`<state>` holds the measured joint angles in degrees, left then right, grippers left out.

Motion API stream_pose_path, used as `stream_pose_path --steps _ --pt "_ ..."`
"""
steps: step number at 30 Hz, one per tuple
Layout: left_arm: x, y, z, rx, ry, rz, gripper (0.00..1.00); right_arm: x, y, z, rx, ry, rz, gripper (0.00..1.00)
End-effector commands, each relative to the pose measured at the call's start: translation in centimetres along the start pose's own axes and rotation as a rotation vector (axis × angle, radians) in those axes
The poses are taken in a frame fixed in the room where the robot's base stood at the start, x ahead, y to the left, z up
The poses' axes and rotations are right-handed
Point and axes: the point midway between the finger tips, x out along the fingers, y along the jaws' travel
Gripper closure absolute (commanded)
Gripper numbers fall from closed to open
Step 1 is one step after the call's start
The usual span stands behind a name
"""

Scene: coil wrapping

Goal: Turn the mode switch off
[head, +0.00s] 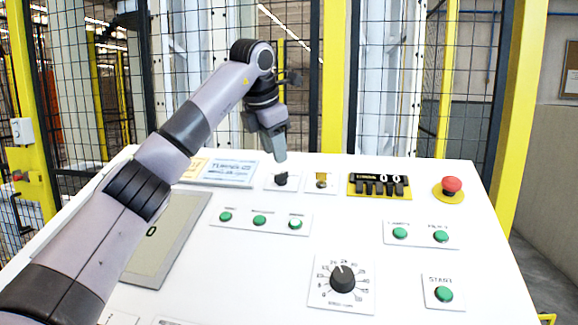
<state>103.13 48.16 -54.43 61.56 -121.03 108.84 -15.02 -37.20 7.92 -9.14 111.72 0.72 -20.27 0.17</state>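A small black rotary switch (281,179) on a white plate stands in the back row of the white control panel (205,274). Its label is too small to read, so I cannot tell for sure that it is the mode switch, nor its setting. My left gripper (280,157) points down just above this switch, its fingertips at or very near its top. The fingers look close together, but I cannot tell whether they are open or shut, or whether they touch the switch. My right gripper is not in view.
A brass-coloured key switch (321,180) sits just right of the black switch. Nearby are a counter (379,186), a red emergency button (452,185), green buttons (260,220) and a large dial (342,277). My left arm crosses the display (165,245). A mesh fence stands behind.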

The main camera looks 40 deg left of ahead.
Motion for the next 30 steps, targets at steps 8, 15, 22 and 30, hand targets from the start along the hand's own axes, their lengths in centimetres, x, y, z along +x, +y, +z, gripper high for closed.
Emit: stream_pose_path --steps 8,15,22,30 --pt "2.3 0.0 -0.1 0.0 0.004 -0.001 0.64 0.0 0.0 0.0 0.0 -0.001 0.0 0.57" --pt "5.8 0.0 0.0 0.0 0.002 0.0 0.64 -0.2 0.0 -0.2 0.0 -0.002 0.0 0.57" --pt "7.1 0.0 0.0 0.0 0.0 0.001 0.64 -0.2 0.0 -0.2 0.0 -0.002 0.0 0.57" --pt "7.1 0.0 0.0 0.0 0.0 0.0 0.84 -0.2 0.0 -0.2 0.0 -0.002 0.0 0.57"
